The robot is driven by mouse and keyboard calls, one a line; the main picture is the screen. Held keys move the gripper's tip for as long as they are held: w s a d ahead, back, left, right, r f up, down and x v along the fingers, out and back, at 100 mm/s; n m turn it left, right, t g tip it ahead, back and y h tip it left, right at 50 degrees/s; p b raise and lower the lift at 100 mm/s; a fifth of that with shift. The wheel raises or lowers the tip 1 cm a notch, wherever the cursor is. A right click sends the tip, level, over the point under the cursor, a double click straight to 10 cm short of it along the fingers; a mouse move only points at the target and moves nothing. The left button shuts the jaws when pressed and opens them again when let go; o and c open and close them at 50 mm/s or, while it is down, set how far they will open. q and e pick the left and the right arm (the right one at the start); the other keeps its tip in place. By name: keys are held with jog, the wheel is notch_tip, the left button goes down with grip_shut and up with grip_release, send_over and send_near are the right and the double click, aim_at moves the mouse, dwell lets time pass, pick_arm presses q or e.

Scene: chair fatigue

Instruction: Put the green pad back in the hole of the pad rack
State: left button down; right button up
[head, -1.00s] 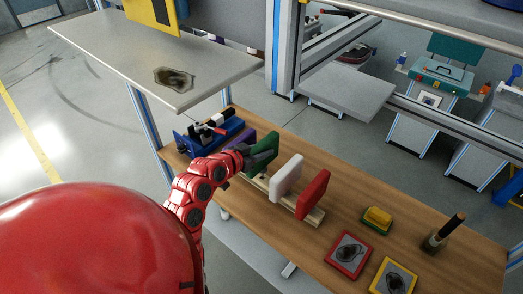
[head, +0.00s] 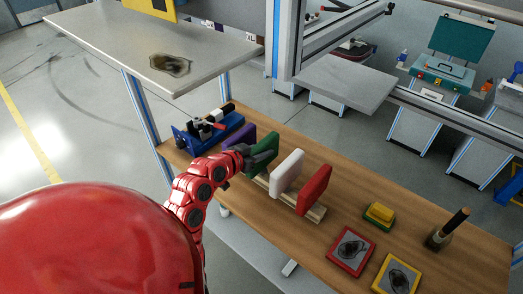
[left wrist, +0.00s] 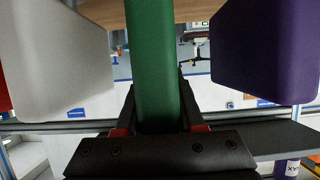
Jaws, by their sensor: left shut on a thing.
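The green pad (head: 263,152) stands upright over the wooden pad rack (head: 312,214), between the purple pad (head: 240,141) and the white pad (head: 287,174). My left gripper (head: 248,158) is shut on the green pad at its near side. In the left wrist view the green pad (left wrist: 153,60) runs up from between my two dark fingers (left wrist: 156,112). The white pad (left wrist: 60,60) is on the left there and the purple pad (left wrist: 265,50) on the right, both apart from it. Whether the green pad's lower end is in its hole is hidden. My right gripper is not seen.
A red pad (head: 314,190) stands at the rack's right end. A blue vise-like device (head: 207,131) is at the bench's left. A yellow-green block (head: 379,214), framed red and yellow tiles (head: 351,250) and a brush in a holder (head: 447,231) lie to the right. A grey shelf (head: 110,45) overhangs the left.

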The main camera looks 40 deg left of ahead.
pick_arm(q)
jog(key=shift+f+b, duration=0.65)
jog(key=shift+f, duration=0.1)
jog(key=shift+c, duration=2.2)
grip_release()
jog(key=shift+s, duration=0.1)
jog(key=shift+s+a+r, duration=0.1)
jog(key=shift+s, duration=0.25)
jog(key=b+v, duration=0.2)
jog(key=v, duration=0.2)
jog(key=shift+s, duration=0.15)
jog(key=p+v, duration=1.1)
jog(key=v, duration=0.1)
